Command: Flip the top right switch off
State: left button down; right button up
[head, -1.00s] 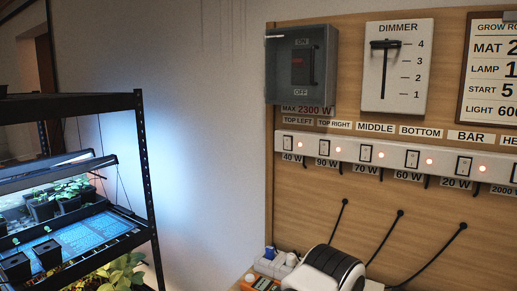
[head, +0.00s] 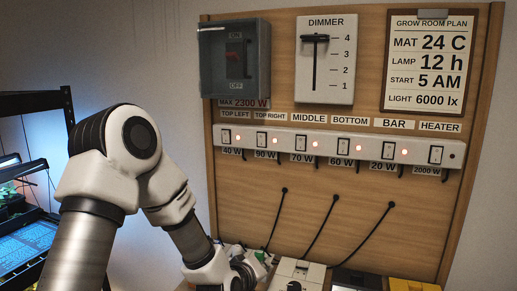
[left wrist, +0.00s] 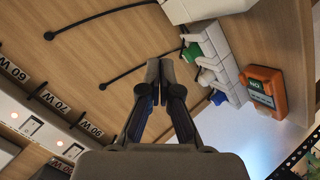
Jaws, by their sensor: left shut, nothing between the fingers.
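The top right switch (head: 261,139) is a small rocker, second from the left on the white switch strip (head: 421,148), above a 90 W label. The red light (head: 275,141) beside it is lit. In the left wrist view this switch (left wrist: 73,152) sits at the lower left, seen upside down. My left gripper (head: 243,273) is low in front of the board, below and apart from the strip, partly hidden by its own wrist. In the left wrist view its fingers (left wrist: 153,80) are shut with nothing between them. My right gripper is not in view.
A dark breaker box (head: 234,85) and a dimmer (head: 326,75) hang above the strip. Black cables (head: 320,227) run down the board. A black shelf rack (head: 40,102) is at the left.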

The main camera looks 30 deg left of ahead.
pick_arm(q)
jog(key=w+a+r+n+t+y, duration=0.1)
jog(key=w+a+r+n+t, duration=0.15)
jog(key=r, duration=0.95)
jog(key=n+t+y, duration=0.3)
jog(key=n+t, duration=0.1)
jog(key=n, duration=0.2)
send_near(261, 137)
jog(key=r+v, duration=0.1)
jog(key=v, duration=0.6)
jog(key=p+x, duration=0.1)
jog(key=x, duration=0.5)
jog(key=p+x, duration=0.1)
jog(key=x, duration=0.6)
jog(key=shift+w+f, duration=0.2)
jog(key=shift+w, duration=0.05)
jog(key=shift+w+a+f, duration=0.1)
jog(key=shift+w+f, duration=0.05)
jog(key=shift+w, duration=0.2)
